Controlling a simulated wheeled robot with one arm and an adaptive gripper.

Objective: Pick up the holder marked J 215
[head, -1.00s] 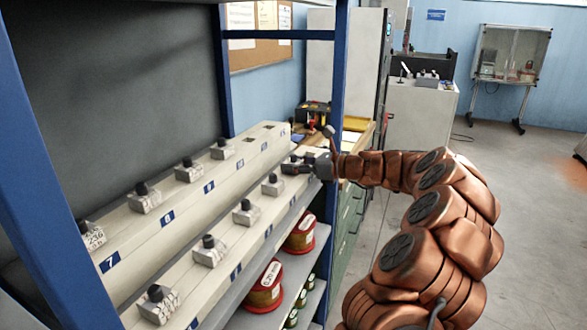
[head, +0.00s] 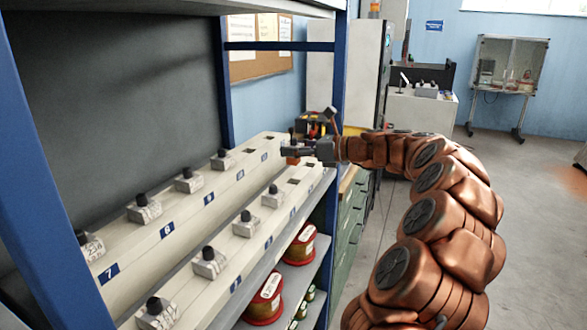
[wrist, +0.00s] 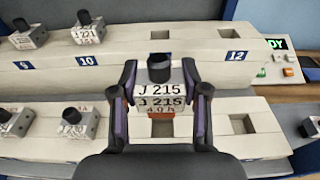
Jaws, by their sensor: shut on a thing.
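The holder marked J 215 (wrist: 160,97) is a light grey block with a black knob on top and an orange underside. In the wrist view it sits between the two fingers of my gripper (wrist: 163,90), which is shut on it. The holder is held above the lower stepped rack (wrist: 32,156), apart from it, with an empty square slot (wrist: 162,130) showing below. In the head view my gripper (head: 296,151) is over the far end of the racks, and the holder (head: 292,160) is small and partly hidden by the fingers.
Other black-knobbed holders stand on the upper rack (head: 148,235) and the lower rack, including a near one (head: 209,262). Several rack places are empty. A blue shelf post (head: 338,75) stands close to my gripper. Red spools (head: 265,298) lie on the shelf below. The floor at right is clear.

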